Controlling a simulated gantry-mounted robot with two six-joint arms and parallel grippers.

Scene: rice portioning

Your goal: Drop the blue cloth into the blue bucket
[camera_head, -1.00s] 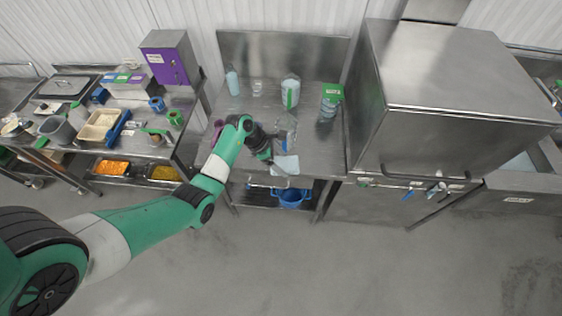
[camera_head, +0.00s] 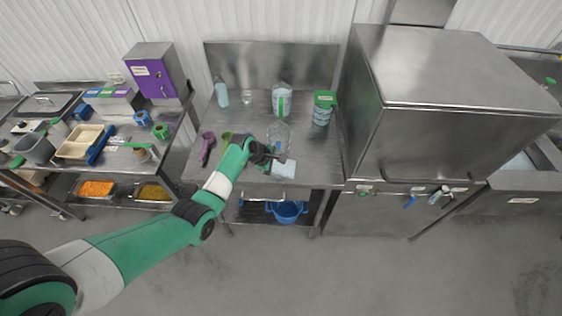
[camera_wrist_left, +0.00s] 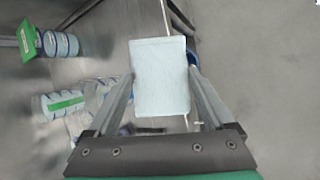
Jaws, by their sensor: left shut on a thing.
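The pale blue cloth (camera_head: 284,169) is near the front edge of the metal table. My left gripper (camera_head: 274,153) is shut on it. In the left wrist view the cloth (camera_wrist_left: 160,78) spreads flat between the two fingers of the left gripper (camera_wrist_left: 160,72). The blue bucket (camera_head: 287,212) is on the lower shelf, below the front edge of the table. In the wrist view the cloth hides most of a blue object at its right edge. My right gripper is out of view.
On the table (camera_head: 255,115) stand a clear jug (camera_head: 278,136), a green-labelled container (camera_head: 281,100), a green-lidded tub (camera_head: 323,108) and a pale bottle (camera_head: 221,94). A large steel machine (camera_head: 450,130) is to the right. The floor in front is clear.

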